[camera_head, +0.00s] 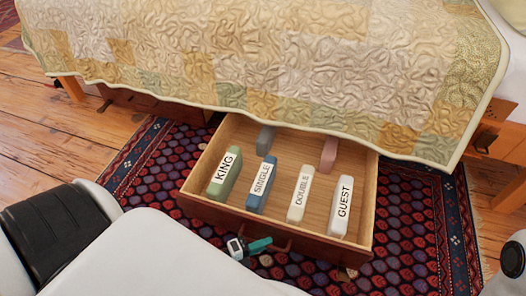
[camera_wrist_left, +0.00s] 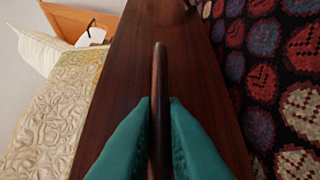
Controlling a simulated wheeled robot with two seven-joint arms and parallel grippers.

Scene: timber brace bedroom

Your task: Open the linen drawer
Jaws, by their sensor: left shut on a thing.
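The linen drawer (camera_head: 265,219) is pulled well out from under the bed in the head view. Inside it stand a green block labelled KING (camera_head: 223,173), a blue one labelled SINGLE (camera_head: 261,184), a cream one labelled DOUBLE (camera_head: 300,193) and a white one labelled GUEST (camera_head: 341,206). My left gripper (camera_head: 249,247) is at the drawer front. In the left wrist view its teal fingers (camera_wrist_left: 159,125) are shut on the dark handle (camera_wrist_left: 160,75), with the drawer front (camera_wrist_left: 125,60) behind it. My right gripper is not visible.
The quilted bed (camera_head: 270,60) overhangs the back of the drawer. A grey block (camera_head: 266,138) and a pink block (camera_head: 329,154) stand deeper in the drawer. A patterned rug (camera_head: 415,215) lies under and around it, on a plank floor (camera_head: 40,135).

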